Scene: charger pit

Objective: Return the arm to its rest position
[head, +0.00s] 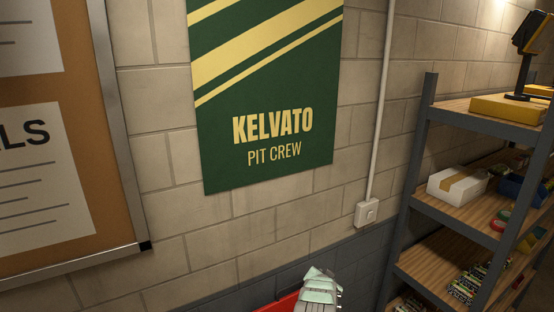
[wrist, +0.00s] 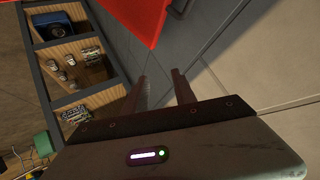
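My gripper (wrist: 160,78) shows in the wrist view. Its two dark fingers stand apart with a gap between them, and nothing is held in the gap. Past the fingertips are the grey wall and a red surface, both apart from the fingers as far as I can tell. In the head view I cannot make out the fingers. A pale, segmented part shows at the bottom edge there, in front of a red piece (head: 277,304). The rest of the arm is out of view.
A shelf rack (head: 428,190) with several small items stands at the right in the head view; it also shows at the left in the wrist view (wrist: 62,42). A green banner (head: 268,110), a cork board (head: 85,90) and a wall socket box (head: 367,213) are on the block wall.

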